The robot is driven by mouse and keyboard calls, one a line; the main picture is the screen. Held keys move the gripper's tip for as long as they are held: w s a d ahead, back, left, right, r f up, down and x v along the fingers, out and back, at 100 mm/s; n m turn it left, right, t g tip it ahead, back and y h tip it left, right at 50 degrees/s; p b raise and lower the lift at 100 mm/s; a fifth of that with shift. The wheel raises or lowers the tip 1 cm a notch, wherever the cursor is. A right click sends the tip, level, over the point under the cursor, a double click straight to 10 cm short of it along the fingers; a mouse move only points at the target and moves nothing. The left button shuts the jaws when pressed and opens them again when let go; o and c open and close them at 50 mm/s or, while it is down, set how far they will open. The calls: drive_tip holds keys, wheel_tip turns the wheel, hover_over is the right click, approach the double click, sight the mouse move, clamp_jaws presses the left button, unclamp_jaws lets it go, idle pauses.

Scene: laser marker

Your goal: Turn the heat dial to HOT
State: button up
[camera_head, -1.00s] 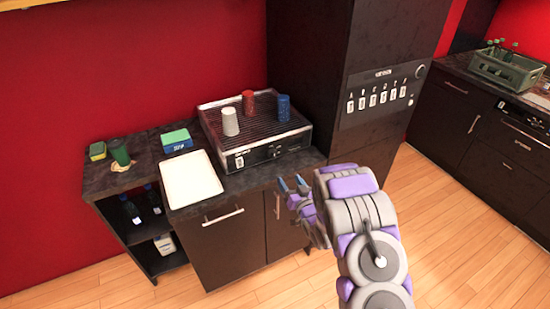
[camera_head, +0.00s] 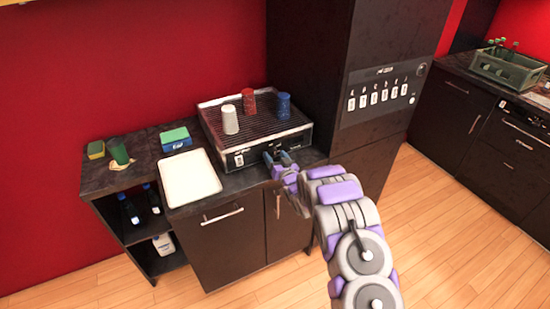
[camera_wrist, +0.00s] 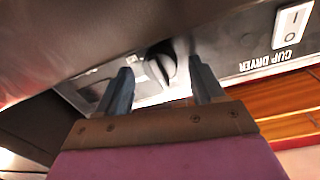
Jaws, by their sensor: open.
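The cup dryer (camera_head: 215,130) is a dark box with a ribbed top on the counter. Its heat dial (camera_wrist: 162,62) is a dark round knob on the front panel in the wrist view. The dial lies between and just beyond the tips of my open gripper (camera_wrist: 160,78). I cannot tell whether a finger touches it. In the head view my gripper (camera_head: 281,159) is at the dryer's front and hides the dial. The dial's markings are too blurred to read.
A white cup (camera_head: 230,120), a red cup (camera_head: 249,102) and a blue cup (camera_head: 283,106) stand upside down on the dryer. A white tray (camera_head: 190,178) lies to its left. A rocker switch (camera_wrist: 292,25) is on the panel. A tall dark cabinet (camera_head: 310,60) stands at the right.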

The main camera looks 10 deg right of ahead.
drive_tip(key=shift+w, duration=0.3)
drive_tip(key=c, duration=1.1)
